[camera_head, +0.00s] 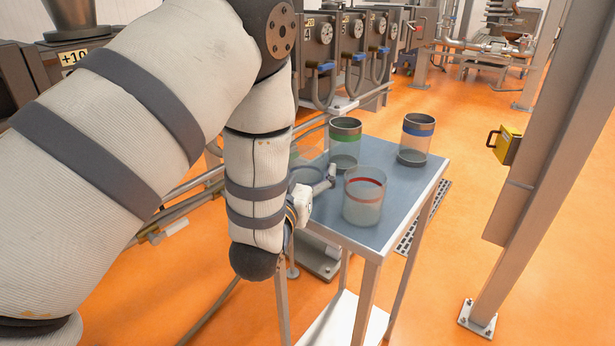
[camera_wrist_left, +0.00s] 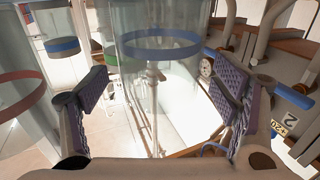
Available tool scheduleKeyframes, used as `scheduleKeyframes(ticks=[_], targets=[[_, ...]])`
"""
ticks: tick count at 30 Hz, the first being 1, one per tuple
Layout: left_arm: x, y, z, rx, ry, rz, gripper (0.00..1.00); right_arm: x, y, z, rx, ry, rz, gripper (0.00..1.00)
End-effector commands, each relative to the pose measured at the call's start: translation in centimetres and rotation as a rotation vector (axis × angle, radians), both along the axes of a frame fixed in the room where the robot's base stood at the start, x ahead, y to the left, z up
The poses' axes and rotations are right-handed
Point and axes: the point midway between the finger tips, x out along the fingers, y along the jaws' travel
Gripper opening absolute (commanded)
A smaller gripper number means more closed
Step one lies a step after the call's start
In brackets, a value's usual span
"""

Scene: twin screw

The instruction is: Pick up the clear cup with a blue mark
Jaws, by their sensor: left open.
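The clear cup with a blue mark (camera_wrist_left: 160,42) stands upright in the middle of the left wrist view, between the two finger pads. In the head view this clear cup (camera_head: 306,174) is mostly hidden behind my left arm and gripper. My left gripper (camera_head: 318,190) is at the left edge of the small table, beside the cup. In the left wrist view my left gripper (camera_wrist_left: 158,95) is open, with its pads apart on either side of the cup. I cannot tell whether a pad touches it. My right gripper is not in view.
The blue-grey table (camera_head: 400,212) also holds a clear cup with a red mark (camera_head: 363,196), a dark-rimmed green-banded container (camera_head: 345,145) and a blue-banded one (camera_head: 416,140). A post (camera_head: 545,150) stands at right.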

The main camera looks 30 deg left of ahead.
Motion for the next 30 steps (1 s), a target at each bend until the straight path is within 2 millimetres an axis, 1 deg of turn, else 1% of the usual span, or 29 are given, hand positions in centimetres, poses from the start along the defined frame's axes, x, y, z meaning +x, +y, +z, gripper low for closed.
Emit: scheduleKeyframes(ticks=[1, 4, 10, 11, 12, 14, 15, 18, 26, 29, 30], targets=[[0.8, 0.3, -0.3, 0.000, 0.002, 0.000, 0.81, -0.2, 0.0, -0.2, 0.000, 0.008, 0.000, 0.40], [1.8, 0.6, -0.2, 0.001, 0.001, 0.000, 0.81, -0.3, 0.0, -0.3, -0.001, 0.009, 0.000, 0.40], [2.0, 0.6, -0.1, 0.000, 0.001, 0.000, 0.81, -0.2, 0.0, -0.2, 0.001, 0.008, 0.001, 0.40], [2.0, 0.6, -0.1, 0.000, 0.001, 0.000, 0.79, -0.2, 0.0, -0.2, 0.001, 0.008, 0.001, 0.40], [2.0, 0.6, -0.1, 0.000, 0.001, 0.000, 0.70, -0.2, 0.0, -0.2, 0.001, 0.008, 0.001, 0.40], [2.0, 0.6, -0.1, 0.000, 0.001, 0.000, 0.56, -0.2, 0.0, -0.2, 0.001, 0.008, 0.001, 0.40], [2.0, 0.6, -0.1, 0.000, 0.001, 0.000, 0.47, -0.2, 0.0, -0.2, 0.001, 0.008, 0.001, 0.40], [2.0, 0.6, -0.1, 0.000, 0.001, 0.000, 0.28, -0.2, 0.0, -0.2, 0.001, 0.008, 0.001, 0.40], [1.9, 0.6, 0.0, 0.000, 0.001, -0.001, 0.28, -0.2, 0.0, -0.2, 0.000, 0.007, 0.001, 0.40], [2.0, 0.6, 0.9, 0.000, -0.003, 0.000, 0.28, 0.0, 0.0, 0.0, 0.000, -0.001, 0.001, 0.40], [2.0, 0.6, 1.5, 0.000, -0.005, 0.000, 0.28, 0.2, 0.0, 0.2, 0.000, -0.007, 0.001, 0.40]])
